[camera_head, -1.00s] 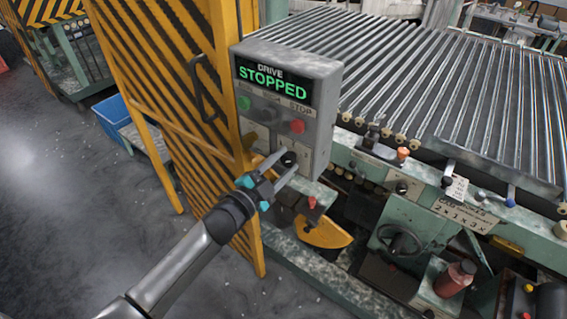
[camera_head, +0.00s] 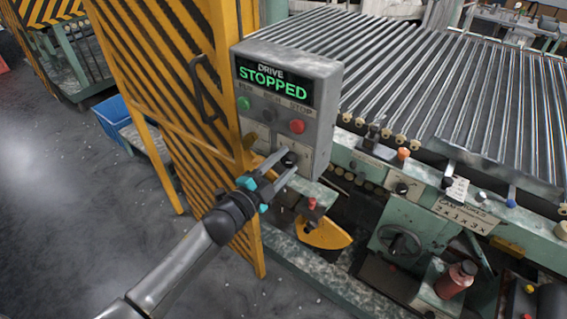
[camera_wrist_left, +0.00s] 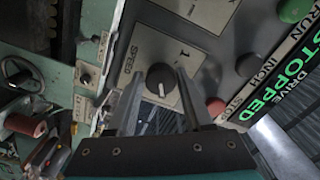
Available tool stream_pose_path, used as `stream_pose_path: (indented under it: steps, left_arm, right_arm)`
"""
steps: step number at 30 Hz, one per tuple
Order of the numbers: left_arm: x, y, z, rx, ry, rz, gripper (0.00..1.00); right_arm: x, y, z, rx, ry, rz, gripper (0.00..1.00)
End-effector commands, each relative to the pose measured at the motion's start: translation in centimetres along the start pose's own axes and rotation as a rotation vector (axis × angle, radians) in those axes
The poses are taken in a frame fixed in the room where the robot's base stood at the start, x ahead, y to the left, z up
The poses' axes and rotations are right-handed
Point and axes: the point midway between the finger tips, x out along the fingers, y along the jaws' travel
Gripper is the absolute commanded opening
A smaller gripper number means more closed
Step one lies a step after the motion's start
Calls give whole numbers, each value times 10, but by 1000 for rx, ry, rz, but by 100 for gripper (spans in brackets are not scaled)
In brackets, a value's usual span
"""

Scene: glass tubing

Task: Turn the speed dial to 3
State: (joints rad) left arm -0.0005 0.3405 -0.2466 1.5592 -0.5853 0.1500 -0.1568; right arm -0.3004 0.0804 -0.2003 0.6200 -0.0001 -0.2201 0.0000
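The speed dial (camera_wrist_left: 160,78) is a round black knob with a pale pointer line, on a light plate marked SPEED with a 1 visible beside it. Its other numbers are hidden or unreadable. In the head view the dial (camera_head: 289,158) sits low on the grey drive box (camera_head: 325,110). My left gripper (camera_head: 284,160) is at the dial. In the left wrist view its two fingers (camera_wrist_left: 160,88) stand apart, one on each side of the dial, with visible gaps. The display (camera_head: 273,82) reads DRIVE STOPPED. My right gripper is not in view.
A green button (camera_head: 243,103), a dark button and a red stop button (camera_head: 297,126) sit above the dial. A yellow striped guard (camera_head: 165,90) stands left of the box. A roller bed (camera_head: 420,80) lies to the right. Open floor is at lower left.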

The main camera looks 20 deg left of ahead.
Motion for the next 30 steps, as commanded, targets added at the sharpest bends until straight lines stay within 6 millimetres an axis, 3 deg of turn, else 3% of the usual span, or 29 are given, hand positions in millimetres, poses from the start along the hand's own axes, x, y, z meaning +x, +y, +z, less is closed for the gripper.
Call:
stream_pose_path:
  steps: [1, 6, 17, 30]
  left_arm:
    - [0, 0, 0, -1, 0, 1, 58]
    - [0, 0, 0, -3, 0, 0, 77]
    - [-5, 0, 0, -5, 0, 0, 77]
    - [-71, 1, 0, -7, -1, 2, 77]
  right_arm:
    - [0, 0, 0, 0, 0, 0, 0]
    - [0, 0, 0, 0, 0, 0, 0]
    - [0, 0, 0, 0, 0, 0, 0]
    - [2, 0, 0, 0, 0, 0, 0]
